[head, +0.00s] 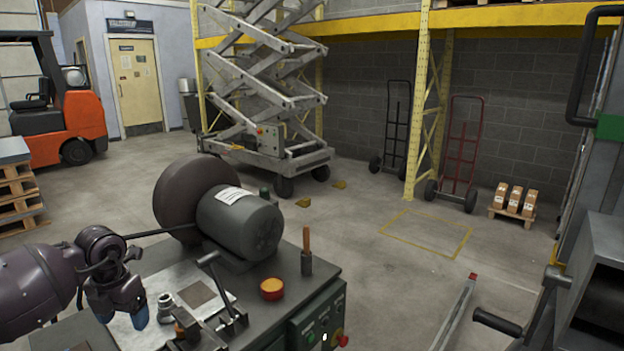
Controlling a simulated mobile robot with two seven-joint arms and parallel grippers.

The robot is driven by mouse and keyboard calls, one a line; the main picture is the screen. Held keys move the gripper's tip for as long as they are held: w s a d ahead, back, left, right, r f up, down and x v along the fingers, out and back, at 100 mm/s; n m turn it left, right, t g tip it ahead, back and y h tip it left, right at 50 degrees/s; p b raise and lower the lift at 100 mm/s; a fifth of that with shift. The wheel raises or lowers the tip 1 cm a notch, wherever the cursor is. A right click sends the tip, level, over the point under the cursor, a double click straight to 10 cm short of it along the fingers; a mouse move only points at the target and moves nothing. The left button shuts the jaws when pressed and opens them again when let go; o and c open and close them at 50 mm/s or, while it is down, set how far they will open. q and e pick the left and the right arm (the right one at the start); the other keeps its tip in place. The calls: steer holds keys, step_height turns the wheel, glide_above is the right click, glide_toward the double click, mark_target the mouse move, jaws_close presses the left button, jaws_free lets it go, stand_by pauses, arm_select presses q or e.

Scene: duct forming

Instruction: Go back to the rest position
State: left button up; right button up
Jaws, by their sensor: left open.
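My left gripper (152,311) is at the lower left, with blue fingertips spread apart. It hangs over the left side of the grey machine bench (318,284), above a light metal plate (205,292). Nothing shows between its fingers. The left arm comes in from the left edge. My right gripper is not in this view.
A large motor (240,225) with a dark round wheel (180,190) stands on the bench. The floor (380,270) to the right is mostly clear.

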arm_select(q)
steer(key=w+d+r+n+t+h, duration=0.1)
steer(key=d+r+n+t+h, duration=0.1)
steer(key=d+r+t+h, duration=0.4)
steer(key=w+d+r+n+t+h, duration=0.1)
steer(key=d+r+n+h, duration=0.1)
steer(key=d+h, duration=0.45)
steer(key=w+d+r+n+t+h, duration=0.1)
steer(key=d+r+n+t+h, duration=0.2)
steer(key=d, duration=0.5)
steer(key=s+a+f+n+t+y, duration=0.3)
steer(key=s+f+n+y, duration=0.25)
steer(key=f+n, duration=0.4)
steer(key=s+a+f+n+t+y, duration=0.4)
steer(key=f+n+y, duration=0.3)
steer(key=n, duration=0.5)
steer(key=s+a+f+n+g+y, duration=0.1)
steer(key=s+f+n+g, duration=0.2)
steer(key=s+f, duration=0.4)
steer(key=s+a+f+n+g+y, duration=0.1)
steer(key=s+f, duration=0.7)
steer(key=s, duration=0.8)
steer(key=n+g+y, duration=0.1)
steer(key=n+g, duration=0.1)
steer(key=n, duration=0.1)
steer(key=shift+s+a+n+p, duration=0.2)
steer(key=shift+a+n+p, duration=0.1)
steer(key=shift+a+n, duration=0.1)
steer(key=shift+f, duration=0.1)
